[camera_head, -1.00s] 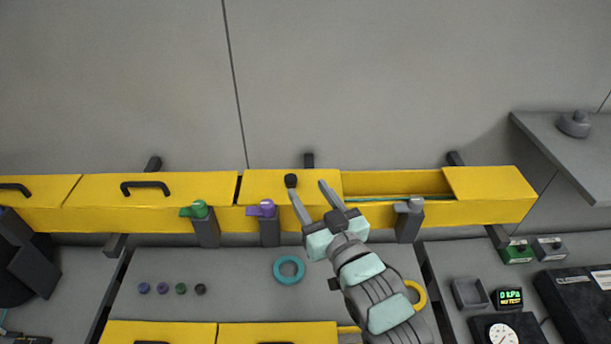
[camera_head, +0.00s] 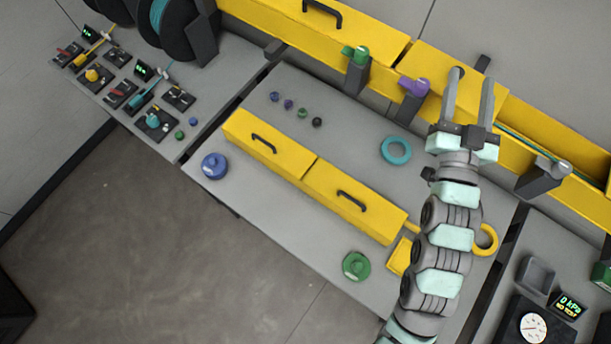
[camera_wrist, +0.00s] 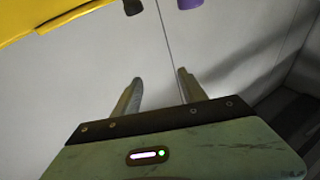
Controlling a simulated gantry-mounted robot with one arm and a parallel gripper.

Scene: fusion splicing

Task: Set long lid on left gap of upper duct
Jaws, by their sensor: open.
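The yellow upper duct (camera_head: 570,145) runs along the wall, slanting across the head view. A long yellow lid with a black handle (camera_head: 325,25) sits on its left part, cut off by the top edge. A shorter yellow lid (camera_head: 425,62) lies right of it, partly behind my gripper (camera_head: 472,78). An uncovered stretch with a green cable (camera_head: 535,140) shows further right. My gripper is open, in front of the short lid. In the wrist view its fingers (camera_wrist: 159,77) are apart with nothing between them. A yellow edge (camera_wrist: 50,15) shows there at upper left.
A green clamp (camera_head: 357,56) and a purple clamp (camera_head: 413,87) stand before the duct. A grey clamp (camera_head: 545,175) is on the right. Two handled yellow lids (camera_head: 365,212) lie on the lower bench. A teal ring (camera_head: 396,150) and a blue spool (camera_head: 214,166) are nearby.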

